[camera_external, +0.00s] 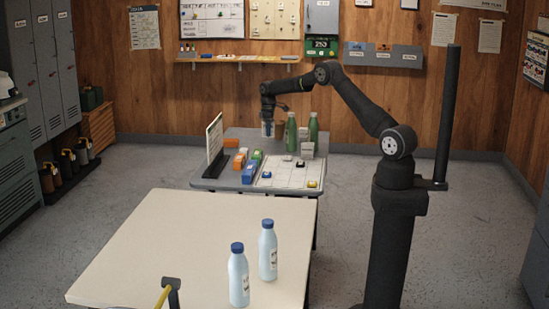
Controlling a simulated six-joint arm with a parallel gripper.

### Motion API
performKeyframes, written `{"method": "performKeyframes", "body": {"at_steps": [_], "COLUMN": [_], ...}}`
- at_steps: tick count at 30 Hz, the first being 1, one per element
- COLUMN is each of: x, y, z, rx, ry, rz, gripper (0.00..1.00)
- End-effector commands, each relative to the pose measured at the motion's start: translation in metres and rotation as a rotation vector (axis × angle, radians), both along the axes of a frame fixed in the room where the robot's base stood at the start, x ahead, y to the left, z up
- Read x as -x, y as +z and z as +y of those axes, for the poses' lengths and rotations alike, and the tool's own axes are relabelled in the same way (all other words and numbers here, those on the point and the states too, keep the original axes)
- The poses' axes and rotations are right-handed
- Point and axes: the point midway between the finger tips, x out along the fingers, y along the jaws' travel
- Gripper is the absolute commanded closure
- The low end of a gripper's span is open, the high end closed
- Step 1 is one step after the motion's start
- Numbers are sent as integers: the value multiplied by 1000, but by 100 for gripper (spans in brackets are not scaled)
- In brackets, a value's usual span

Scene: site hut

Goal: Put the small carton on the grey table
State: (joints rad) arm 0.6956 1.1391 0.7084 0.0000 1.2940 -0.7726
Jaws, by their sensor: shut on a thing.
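The grey table (219,183) stands in the middle, behind the pale table. My gripper (268,118) is over its far edge, pointing down. It is shut on a small pale blue and white thing (267,130), which looks like a small carton, though it is too small to be sure. I cannot tell whether its bottom touches the table. Small pale box-shaped things (307,149) stand at the right of the grey table.
Green bottles (291,132) and a brown thing (279,131) stand close to the right of my gripper. An upright white board (215,139), coloured blocks (249,172) and a marked white sheet (283,177) take up much of the grey table. Two milk bottles (238,276) stand on the pale table (165,245).

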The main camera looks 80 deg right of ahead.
Motion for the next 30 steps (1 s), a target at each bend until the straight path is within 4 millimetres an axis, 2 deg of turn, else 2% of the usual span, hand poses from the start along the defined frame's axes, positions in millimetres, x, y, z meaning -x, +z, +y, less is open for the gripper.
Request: {"method": "performKeyframes", "body": {"at_steps": [1, 3, 7, 11, 18, 23, 27, 30], "x": [7, 14, 22, 23, 23, 23, 23, 22], "y": [-1, -2, -4, -19, -60, -76, -97, -102], "z": [-15, -28, -41, -43, -42, -42, -42, -42], "rx": [0, 0, 0, -2, -1, -1, -2, 1], "ry": [-25, -51, -75, -79, -78, -77, -77, -77], "rz": [-1, -1, 0, 2, 1, 1, 2, -1], "gripper": [90, 90, 90, 90, 90, 90, 90, 90]}}
